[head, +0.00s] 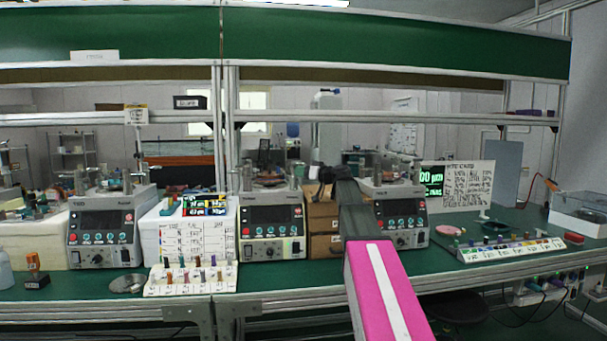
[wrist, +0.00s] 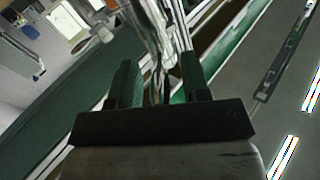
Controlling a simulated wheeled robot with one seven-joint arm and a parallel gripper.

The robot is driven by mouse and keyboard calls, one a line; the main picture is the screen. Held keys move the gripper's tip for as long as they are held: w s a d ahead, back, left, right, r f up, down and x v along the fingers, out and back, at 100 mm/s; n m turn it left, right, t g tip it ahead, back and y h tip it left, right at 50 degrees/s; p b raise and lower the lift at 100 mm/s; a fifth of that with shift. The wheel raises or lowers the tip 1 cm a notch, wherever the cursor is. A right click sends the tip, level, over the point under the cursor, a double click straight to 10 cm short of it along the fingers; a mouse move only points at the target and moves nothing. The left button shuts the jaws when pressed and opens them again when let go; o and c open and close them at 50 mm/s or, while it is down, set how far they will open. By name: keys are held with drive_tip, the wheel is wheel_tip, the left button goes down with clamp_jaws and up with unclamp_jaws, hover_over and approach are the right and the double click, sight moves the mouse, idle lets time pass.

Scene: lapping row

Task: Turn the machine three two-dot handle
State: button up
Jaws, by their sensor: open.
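Three grey lapping machines stand in a row on the bench. The right one (head: 405,218), seemingly machine three, is partly hidden on its left by my arm. The middle machine (head: 272,222) and the left machine (head: 103,232) show dark screens and red buttons. I cannot make out a two-dot handle in either view. My gripper (head: 325,180) is at the far end of my arm, between the middle and right machines at the height of their tops. In the wrist view my gripper (wrist: 160,85) is open, with blurred shiny metal parts beyond and between its fingers; contact cannot be told.
Brown drawers (head: 323,225) stand between the middle and right machines. A white rack of small coloured pieces (head: 190,286) lies at the front left, and a labelled strip (head: 510,250) lies at right. A green overhead panel (head: 400,40) and shelf rails run above.

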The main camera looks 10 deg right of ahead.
clamp_jaws()
drive_tip(key=shift+w+d+n+g+y, duration=0.2)
drive_tip(key=shift+w+n+g+y, duration=0.1)
drive_tip(key=shift+n+g+y, duration=0.55)
drive_tip(key=shift+w+d+n+g+y, duration=0.25)
drive_tip(key=shift+n+g+y, duration=0.35)
drive_tip(key=shift+g, duration=0.45)
unclamp_jaws()
drive_tip(key=shift+s+d, duration=0.1)
drive_tip(key=v, duration=1)
drive_tip(key=shift+d, duration=0.2)
